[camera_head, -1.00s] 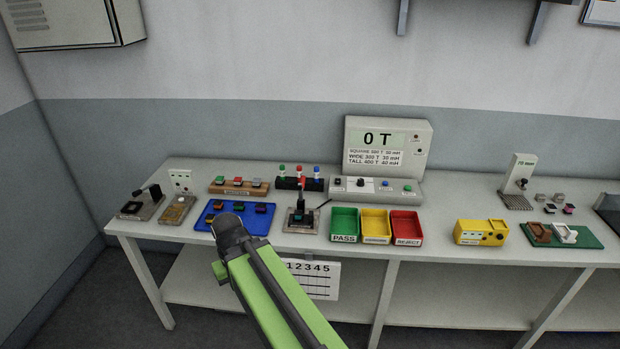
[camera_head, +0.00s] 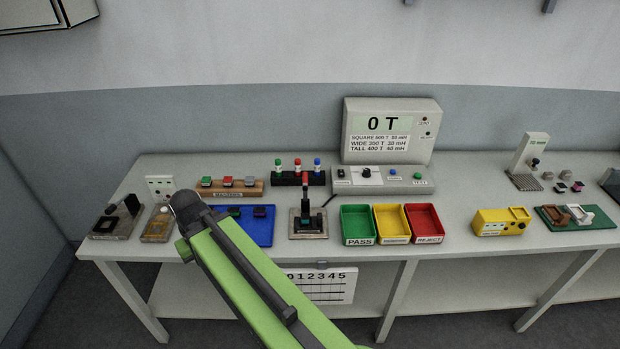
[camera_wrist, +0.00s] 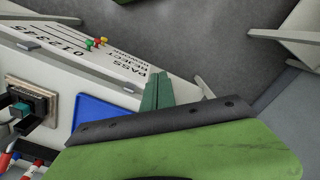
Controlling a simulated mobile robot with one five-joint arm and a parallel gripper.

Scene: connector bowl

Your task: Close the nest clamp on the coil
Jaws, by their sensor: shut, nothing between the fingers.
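Whether the clamp presses on the coil is unclear. My gripper's green fingers (camera_wrist: 157,90) are together and empty in the wrist view, apart from the clamp.
A blue tray (camera_head: 262,232) with coils lies between my arm and the clamp, partly hidden. Green (camera_head: 358,224), yellow (camera_head: 392,222) and red (camera_head: 424,222) bins stand right of the clamp. A tester (camera_head: 390,132) and colored-top posts (camera_head: 298,178) stand behind. A black fixture (camera_head: 112,220) is far left.

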